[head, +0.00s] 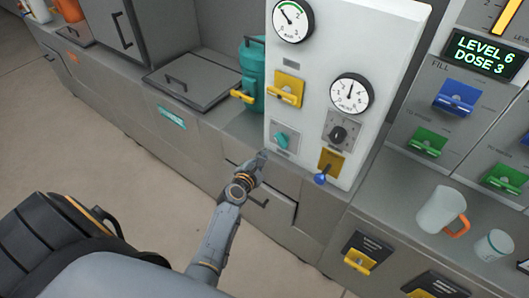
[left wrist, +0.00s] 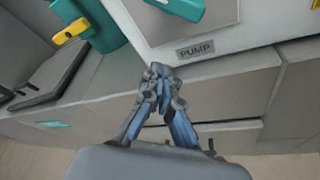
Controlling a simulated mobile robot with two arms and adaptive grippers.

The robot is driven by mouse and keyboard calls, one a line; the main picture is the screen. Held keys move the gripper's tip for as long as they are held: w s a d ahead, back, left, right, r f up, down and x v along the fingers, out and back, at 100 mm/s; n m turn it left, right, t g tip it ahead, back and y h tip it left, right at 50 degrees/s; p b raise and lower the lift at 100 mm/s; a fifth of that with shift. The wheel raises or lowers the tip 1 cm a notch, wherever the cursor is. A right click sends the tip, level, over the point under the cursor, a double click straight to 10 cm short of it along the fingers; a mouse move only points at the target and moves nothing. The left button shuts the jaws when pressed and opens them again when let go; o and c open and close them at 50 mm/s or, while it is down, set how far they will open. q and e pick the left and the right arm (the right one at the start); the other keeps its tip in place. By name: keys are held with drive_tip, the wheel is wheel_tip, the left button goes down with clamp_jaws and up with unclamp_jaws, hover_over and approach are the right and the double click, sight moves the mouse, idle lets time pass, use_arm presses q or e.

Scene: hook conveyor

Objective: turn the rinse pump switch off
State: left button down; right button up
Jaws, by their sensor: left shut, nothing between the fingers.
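The rinse pump switch is a teal knob (head: 282,140) on a square grey plate, low on the left of the white panel (head: 307,65). In the left wrist view the teal knob (left wrist: 182,8) is cut by the top edge, its handle slanting down to the right. A label reading PUMP (left wrist: 195,51) sits below it. My left gripper (head: 263,156) is shut and empty, just below and left of the knob, apart from it. Its closed fingertips (left wrist: 157,70) show below the label. My right gripper is out of view.
A black knob (head: 338,134), a blue-tipped lever (head: 320,179) and a yellow handle (head: 285,90) are on the same panel. A teal canister (head: 252,75) stands left of it. A mug (head: 440,210) stands on the counter at right.

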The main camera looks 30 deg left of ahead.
use_arm(q)
drive_tip(key=d+v, duration=0.1)
drive_tip(key=v, duration=0.6)
drive_tip(key=shift+s+r, duration=0.25)
drive_tip(key=shift+r, duration=0.15)
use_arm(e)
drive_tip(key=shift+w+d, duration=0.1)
use_arm(q)
drive_tip(key=shift+d, duration=0.1)
